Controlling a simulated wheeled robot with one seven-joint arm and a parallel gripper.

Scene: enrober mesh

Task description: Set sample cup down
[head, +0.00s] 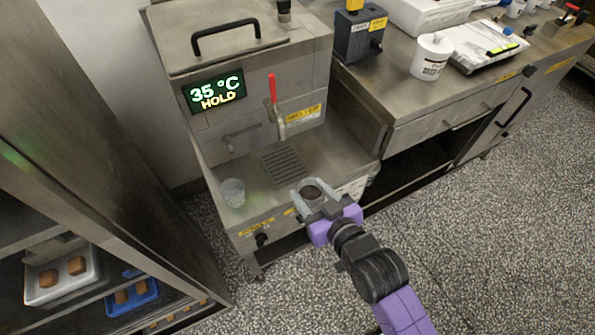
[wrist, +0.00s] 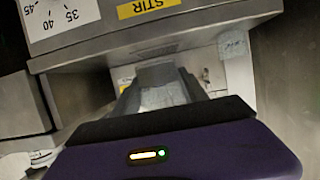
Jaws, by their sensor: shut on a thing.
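My gripper (head: 310,191) is shut on a small clear cup with dark brown contents (head: 312,194). It holds this cup near the front edge of the steel machine's shelf (head: 335,150); I cannot tell exactly how high above it. In the wrist view, the pale cup (wrist: 163,97) shows between the fingers, partly hidden by the purple gripper body. A second clear cup (head: 232,192) stands upright on the left end of the shelf, apart from my gripper. It also shows in the wrist view (wrist: 233,44).
A slotted drain grille (head: 282,165) lies behind my gripper, below a red-handled tap (head: 273,90). The machine's display (head: 215,92) reads 35 °C HOLD. A rack with trays (head: 62,275) stands at the left. A counter with a white tub (head: 431,57) is at the right.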

